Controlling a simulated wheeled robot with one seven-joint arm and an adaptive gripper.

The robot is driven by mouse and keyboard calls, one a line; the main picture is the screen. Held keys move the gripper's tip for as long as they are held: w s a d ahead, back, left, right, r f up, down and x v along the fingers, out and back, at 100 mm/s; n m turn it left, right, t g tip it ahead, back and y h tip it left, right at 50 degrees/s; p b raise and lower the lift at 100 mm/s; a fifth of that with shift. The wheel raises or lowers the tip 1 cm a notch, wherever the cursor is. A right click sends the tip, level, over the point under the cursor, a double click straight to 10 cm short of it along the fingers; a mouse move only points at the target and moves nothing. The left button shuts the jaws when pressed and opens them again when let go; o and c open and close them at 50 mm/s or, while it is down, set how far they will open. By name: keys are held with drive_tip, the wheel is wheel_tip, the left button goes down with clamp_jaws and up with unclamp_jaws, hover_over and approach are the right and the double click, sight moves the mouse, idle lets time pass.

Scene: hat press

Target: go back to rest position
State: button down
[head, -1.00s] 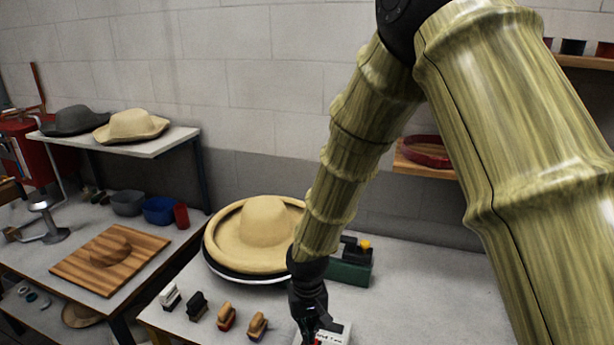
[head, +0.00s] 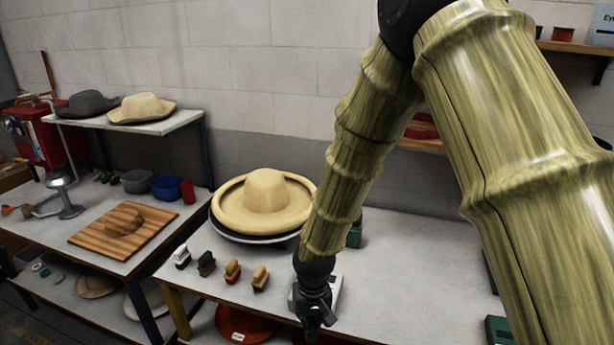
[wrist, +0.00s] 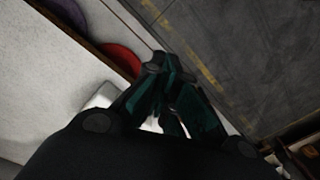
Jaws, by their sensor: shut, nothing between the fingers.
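My gripper (head: 314,325) hangs at the lower middle of the head view, at the end of my bamboo-textured arm, over the front edge of the right table. In the wrist view its dark green fingers (wrist: 158,68) meet at the tips, with nothing held. A white and grey object (head: 335,292) stands on the table right behind the gripper; my wrist hides much of it.
A straw hat (head: 268,193) sits on a round dark-rimmed base on the right table (head: 400,290). Several brushes (head: 232,270) stand left of the gripper. A red hat (head: 245,322) lies below. The grey floor (wrist: 240,60) beside the table looks clear.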

drive_tip(key=s+d+f+b, duration=0.1)
drive_tip(key=s+d+f, duration=0.2)
drive_tip(key=f, duration=0.3)
drive_tip(key=s+d+f+m+y+b, duration=0.1)
drive_tip(key=s+d+f, duration=0.1)
drive_tip(key=s+f, duration=0.3)
drive_tip(key=s+d+f+b, duration=0.2)
drive_tip(key=d+f, duration=0.1)
drive_tip(key=f, duration=0.4)
drive_tip(key=s+d+f+m+b, duration=0.1)
drive_tip(key=s+d+f, duration=0.5)
drive_tip(key=s, duration=0.3)
drive_tip(key=s+d+f+h+b, duration=0.1)
drive_tip(key=s+d+f+b, duration=0.1)
drive_tip(key=s+d+f, duration=0.4)
drive_tip(key=s+d, duration=0.1)
drive_tip(key=s, duration=0.2)
drive_tip(key=shift+s+d+f+m, duration=0.2)
drive_tip(key=shift+d+f+m, duration=0.15)
drive_tip(key=shift+f+m, duration=0.05)
